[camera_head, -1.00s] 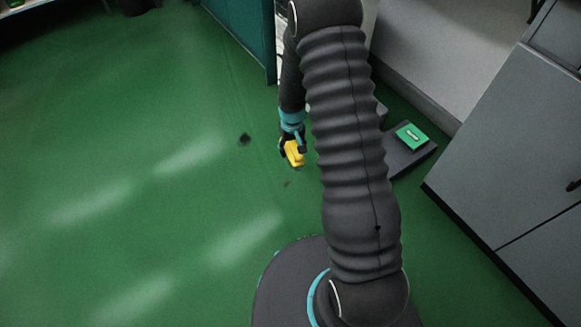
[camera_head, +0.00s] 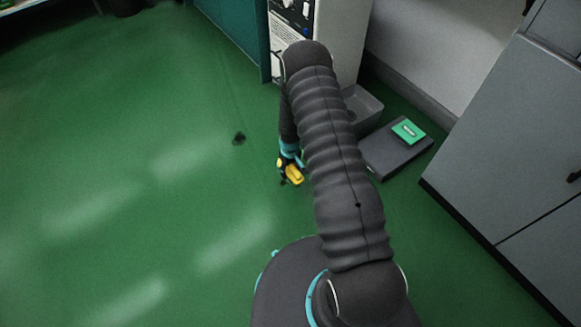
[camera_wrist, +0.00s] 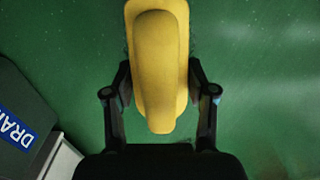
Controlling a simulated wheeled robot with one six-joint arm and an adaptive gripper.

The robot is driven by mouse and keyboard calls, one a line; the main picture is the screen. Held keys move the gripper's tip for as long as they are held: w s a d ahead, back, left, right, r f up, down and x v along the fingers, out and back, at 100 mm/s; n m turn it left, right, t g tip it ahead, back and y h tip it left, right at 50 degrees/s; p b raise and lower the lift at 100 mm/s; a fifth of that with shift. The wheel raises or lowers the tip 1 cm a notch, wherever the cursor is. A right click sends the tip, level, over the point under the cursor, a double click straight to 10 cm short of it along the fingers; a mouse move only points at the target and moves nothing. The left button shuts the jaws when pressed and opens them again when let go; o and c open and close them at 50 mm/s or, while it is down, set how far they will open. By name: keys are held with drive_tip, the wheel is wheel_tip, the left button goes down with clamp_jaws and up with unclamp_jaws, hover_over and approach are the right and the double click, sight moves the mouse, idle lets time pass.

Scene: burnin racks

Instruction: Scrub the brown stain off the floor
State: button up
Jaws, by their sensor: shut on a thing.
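My gripper (camera_head: 290,163) is low over the green floor, shut on a yellow scrubbing brush (camera_head: 293,174). In the wrist view the brush (camera_wrist: 160,75) sits upright in the picture between my two fingers, its rounded handle toward me. Its underside is hidden, so I cannot tell whether it touches the floor. A small faint brownish mark seen earlier just below the brush is now hidden or merged with the brush's lower edge.
A dark flat platform (camera_head: 394,153) with a green item (camera_head: 408,131) on it lies right of my arm. A grey bin (camera_head: 361,108) stands behind it. A grey cabinet (camera_head: 500,150) bounds the right. Open floor spreads left. The wrist view shows a blue label (camera_wrist: 15,128), partly cut off.

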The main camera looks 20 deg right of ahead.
sight(287, 183)
wheel_tip(287, 183, down, 5)
drive_tip(key=shift+b, duration=1)
drive_tip(key=shift+s+a+f+p, duration=0.2)
drive_tip(key=shift+a+p, duration=0.05)
drive_tip(key=shift+a, duration=0.35)
drive_tip(key=shift+s+a+f+p, duration=0.2)
drive_tip(key=shift+a+p, duration=0.05)
drive_tip(key=shift+a, duration=0.3)
drive_tip(key=shift+c, duration=0.5)
drive_tip(key=shift+s+a, duration=0.25)
drive_tip(key=shift+a, duration=0.5)
drive_tip(key=shift+r+p, duration=0.25)
drive_tip(key=shift+p, duration=0.5)
drive_tip(key=shift+w+d+f+b, duration=0.2)
drive_tip(key=shift+d+b, duration=0.2)
drive_tip(key=shift+d, duration=0.2)
drive_tip(key=shift+w+d+f+b, duration=0.15)
drive_tip(key=shift+d+b, duration=0.25)
drive_tip(key=shift+d, duration=0.2)
drive_tip(key=shift+w+d, duration=0.25)
drive_tip(key=shift+d, duration=0.45)
drive_tip(key=shift+d+r, duration=0.15)
drive_tip(key=shift+r, duration=0.25)
drive_tip(key=shift+r+p, duration=1.5)
drive_tip(key=shift+r, duration=2.2)
